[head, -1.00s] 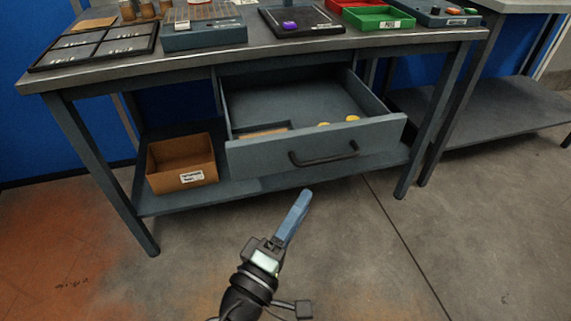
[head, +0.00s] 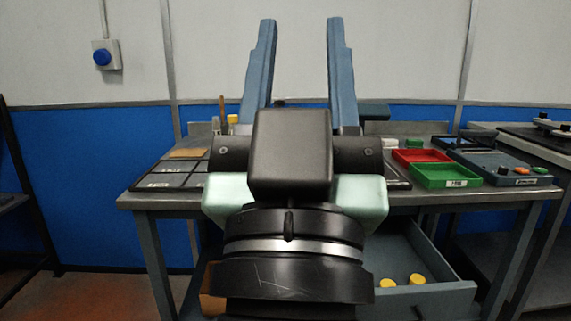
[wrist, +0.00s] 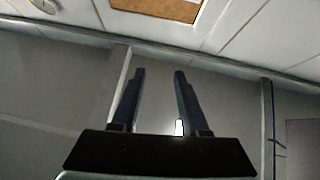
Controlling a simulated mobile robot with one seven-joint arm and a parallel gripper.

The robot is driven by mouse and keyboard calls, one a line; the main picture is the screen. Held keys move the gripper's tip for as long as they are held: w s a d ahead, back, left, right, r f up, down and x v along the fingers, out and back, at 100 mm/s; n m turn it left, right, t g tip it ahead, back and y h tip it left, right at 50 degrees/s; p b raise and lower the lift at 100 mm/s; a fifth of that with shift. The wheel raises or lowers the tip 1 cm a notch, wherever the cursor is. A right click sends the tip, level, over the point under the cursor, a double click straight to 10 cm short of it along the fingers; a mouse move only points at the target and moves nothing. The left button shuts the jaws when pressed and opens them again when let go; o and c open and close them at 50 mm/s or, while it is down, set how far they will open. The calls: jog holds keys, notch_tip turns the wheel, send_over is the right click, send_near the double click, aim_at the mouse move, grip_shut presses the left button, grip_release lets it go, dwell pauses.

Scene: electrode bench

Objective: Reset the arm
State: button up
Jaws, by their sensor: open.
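My gripper (head: 303,28) is raised in front of the head camera, its two blue fingers pointing up and standing wide apart. It is open, with nothing between the fingers. In the wrist view my gripper (wrist: 157,75) also shows both fingers apart and empty, against the upper wall and ceiling. My wrist hides the middle of the workbench (head: 490,196) and part of its drawer.
The drawer (head: 430,298) stands open with two yellow items (head: 416,280) in it. On the bench are a dark sectioned tray (head: 172,181), a red bin (head: 421,156), a green bin (head: 444,174) and a blue-grey device (head: 505,172).

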notch_tip(320, 180, up, 41)
jog(key=s+a+t+y+p, duration=0.1)
jog(key=s+p, duration=0.1)
jog(key=p, duration=3.6)
jog(key=shift+s+f+y, duration=0.2)
jog(key=shift+s+y, duration=0.05)
jog(key=shift+y, duration=0.15)
jog(key=shift+a, duration=0.1)
